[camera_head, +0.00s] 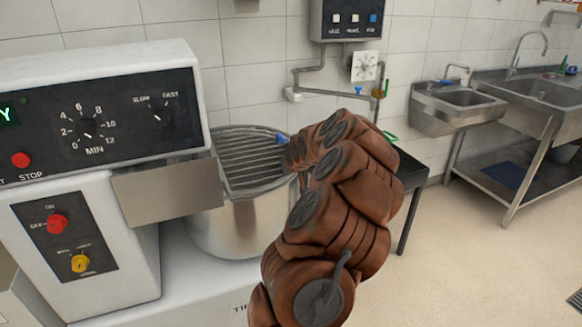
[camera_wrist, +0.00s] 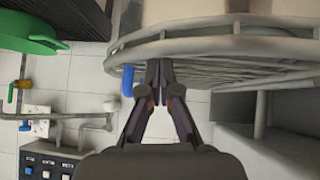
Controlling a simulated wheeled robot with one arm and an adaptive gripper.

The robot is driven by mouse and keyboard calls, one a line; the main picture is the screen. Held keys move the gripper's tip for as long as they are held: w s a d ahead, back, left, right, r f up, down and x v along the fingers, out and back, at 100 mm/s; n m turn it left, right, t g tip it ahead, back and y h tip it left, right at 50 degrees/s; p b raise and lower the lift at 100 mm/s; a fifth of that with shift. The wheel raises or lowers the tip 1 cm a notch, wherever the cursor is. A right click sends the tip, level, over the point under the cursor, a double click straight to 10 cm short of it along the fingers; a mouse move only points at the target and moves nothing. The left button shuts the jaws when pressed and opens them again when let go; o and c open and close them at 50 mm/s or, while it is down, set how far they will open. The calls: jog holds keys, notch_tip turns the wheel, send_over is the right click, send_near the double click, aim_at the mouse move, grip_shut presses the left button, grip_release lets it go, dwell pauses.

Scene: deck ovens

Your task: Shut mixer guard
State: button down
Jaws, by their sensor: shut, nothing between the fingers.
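The mixer guard (camera_head: 250,165) is a grey wire grille over the top of the steel mixer bowl (camera_head: 232,225) in the head view. I cannot tell whether its rim rests fully on the bowl. A blue handle (camera_head: 281,138) sticks out at the guard's right edge. In the wrist view, the guard's curved rim (camera_wrist: 215,45) and bars fill the upper right, with the blue handle (camera_wrist: 127,80) left of my fingers. My gripper (camera_wrist: 160,68) is shut and empty, its tips at the guard rim; contact is unclear. In the head view my arm hides the gripper.
The mixer body (camera_head: 90,120) with dials and a red stop button stands at the left. A wall switch box (camera_head: 350,20) and pipes are behind. Steel sinks (camera_head: 465,97) stand at the right.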

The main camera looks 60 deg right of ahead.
jog(key=shift+f, duration=0.4)
jog(key=shift+s+f, duration=0.1)
jog(key=shift+f, duration=0.15)
jog(key=shift+a, duration=0.1)
jog(key=d+b+v, duration=0.1)
jog(key=b+v, duration=0.2)
jog(key=v, duration=0.7)
jog(key=shift+s+r, duration=0.25)
jog(key=shift+r, duration=0.1)
dwell(0.3)
